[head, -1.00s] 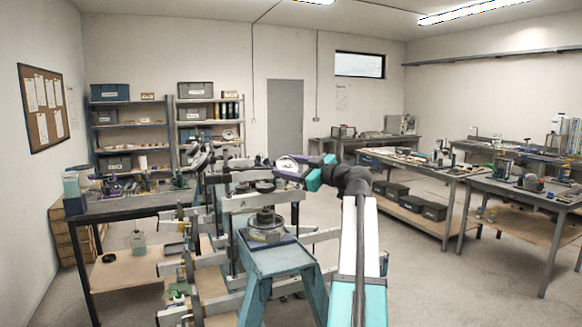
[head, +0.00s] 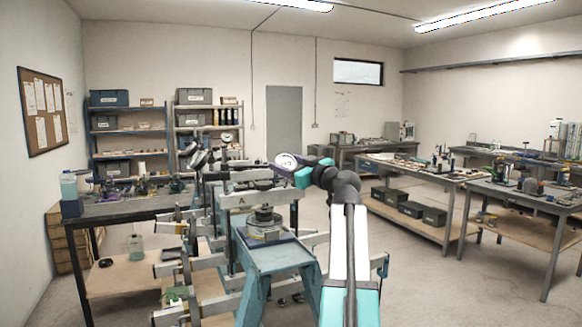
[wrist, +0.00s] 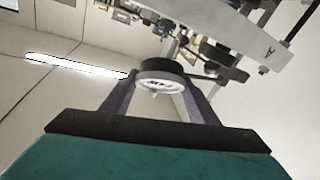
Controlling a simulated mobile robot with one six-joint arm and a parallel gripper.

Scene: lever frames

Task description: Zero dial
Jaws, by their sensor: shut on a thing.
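A round dial (wrist: 160,80) with a black rim and a white face shows in the wrist view, with dark markings and a small stub at its lower edge. My gripper (wrist: 161,96) has its two purple fingers on either side of the dial and is shut on it. In the head view the dial (head: 285,160) is a small pale disc, with my teal gripper (head: 297,170) against its right side. The dial's reading is too small to tell.
A grey beam marked A (head: 245,200) lies just below the dial, above a blue-green stand (head: 275,265) carrying a round dark part. Several grey beams extend at left beside a workbench (head: 125,208). Open floor lies to the right, before more benches (head: 425,170).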

